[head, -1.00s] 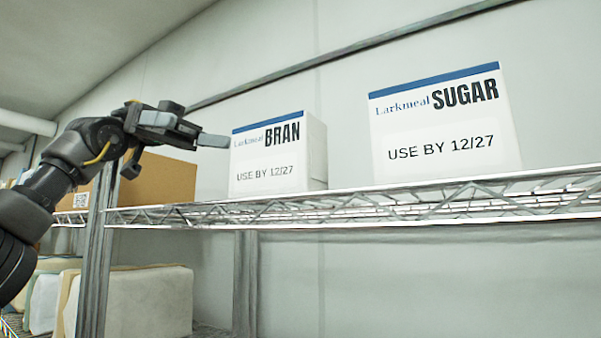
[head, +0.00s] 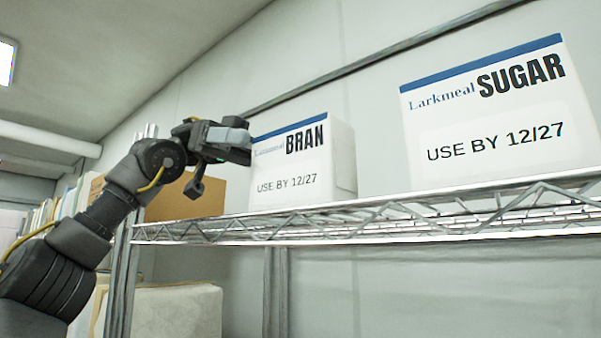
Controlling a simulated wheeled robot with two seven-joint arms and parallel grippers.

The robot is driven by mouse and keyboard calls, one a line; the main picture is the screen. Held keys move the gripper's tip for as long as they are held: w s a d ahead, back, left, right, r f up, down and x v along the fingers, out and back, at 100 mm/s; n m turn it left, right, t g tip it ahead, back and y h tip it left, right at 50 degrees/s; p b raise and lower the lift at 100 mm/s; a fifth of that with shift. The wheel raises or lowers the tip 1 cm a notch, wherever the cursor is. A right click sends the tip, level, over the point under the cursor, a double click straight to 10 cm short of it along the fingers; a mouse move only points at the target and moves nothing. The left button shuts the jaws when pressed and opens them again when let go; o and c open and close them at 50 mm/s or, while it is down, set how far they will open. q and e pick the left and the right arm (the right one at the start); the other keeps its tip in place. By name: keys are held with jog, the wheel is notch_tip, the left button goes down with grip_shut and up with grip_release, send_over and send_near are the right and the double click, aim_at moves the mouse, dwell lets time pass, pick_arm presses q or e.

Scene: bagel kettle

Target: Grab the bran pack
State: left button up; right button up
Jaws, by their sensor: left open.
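The bran pack (head: 303,170) is a white box with a blue top stripe, standing upright on the wire shelf (head: 400,222). Its label reads "Larkmeal BRAN, USE BY 12/27". My left gripper (head: 243,143) is open at the pack's upper left, its fingertips overlapping the pack's left edge in the picture. It covers a little of the label. I cannot tell whether it touches the pack. Nothing shows between the fingers. My right gripper is not in view.
A white sugar pack (head: 495,115) of the same style stands to the right, with a gap between the two. A brown cardboard box (head: 205,195) is behind my left arm. A pale wrapped bundle (head: 175,312) lies on the lower level. A shelf post (head: 122,285) stands at left.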

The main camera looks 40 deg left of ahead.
aim_at(292, 150)
pick_arm(q)
jog(key=shift+w+d, duration=0.3)
jog(key=shift+d+f+p, duration=0.1)
jog(key=shift+d+p, duration=0.2)
jog(key=shift+d, duration=0.1)
jog(key=p+x, duration=0.1)
jog(key=x, duration=0.2)
jog(key=shift+s, duration=0.1)
jog(key=shift+d+f, duration=0.2)
jog(key=shift+d, duration=0.3)
jog(key=shift+a, duration=0.15)
jog(key=c, duration=1.4)
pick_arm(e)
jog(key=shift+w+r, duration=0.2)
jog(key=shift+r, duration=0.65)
pick_arm(q)
jog(key=shift+r, duration=0.15)
